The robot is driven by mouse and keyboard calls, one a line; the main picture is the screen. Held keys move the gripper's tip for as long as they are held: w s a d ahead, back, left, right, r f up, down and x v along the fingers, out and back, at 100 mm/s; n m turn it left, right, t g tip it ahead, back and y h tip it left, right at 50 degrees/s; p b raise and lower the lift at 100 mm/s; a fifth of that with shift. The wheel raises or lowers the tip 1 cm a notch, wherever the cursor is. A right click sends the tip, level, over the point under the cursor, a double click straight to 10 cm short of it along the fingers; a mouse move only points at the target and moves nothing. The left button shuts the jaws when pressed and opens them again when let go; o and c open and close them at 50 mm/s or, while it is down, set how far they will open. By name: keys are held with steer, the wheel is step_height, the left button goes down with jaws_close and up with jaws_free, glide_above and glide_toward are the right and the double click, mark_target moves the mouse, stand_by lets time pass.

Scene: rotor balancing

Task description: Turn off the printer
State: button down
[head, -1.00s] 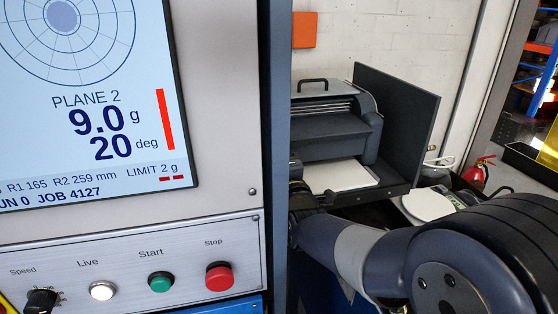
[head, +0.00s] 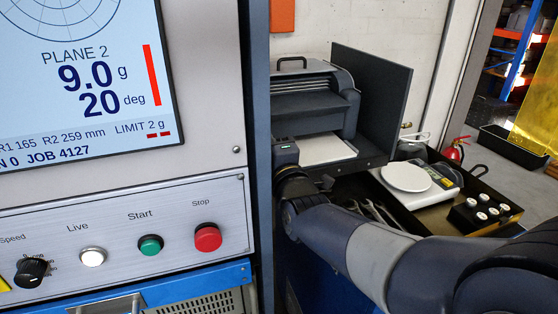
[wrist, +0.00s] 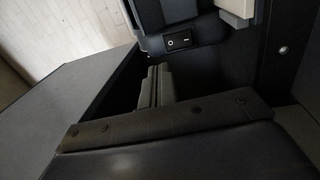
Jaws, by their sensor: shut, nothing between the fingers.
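The printer (head: 310,95) is a dark grey machine with a top handle and a pale sheet in its front opening. It stands behind the cabinet post in the head view. In the wrist view a black rocker switch (wrist: 180,40) with white marks sits on a dark housing; I cannot tell which way it is pressed. My gripper's slim grey fingers (wrist: 158,72) are shut and empty, just below the switch in the picture and apparently apart from it. In the head view my wrist is beside the printer's front left, and the fingertips are hidden.
A dark upright panel (head: 372,90) stands right of the printer. A tray (head: 440,222) at the right holds a scale with a white plate (head: 406,177) and several white-topped pieces. The control panel with its red Stop button (head: 207,237) fills the left.

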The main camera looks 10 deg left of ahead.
steer(key=b+v, duration=0.1)
steer(key=v, duration=0.5)
steer(key=shift+r, duration=0.7)
steer(key=shift+s, duration=0.1)
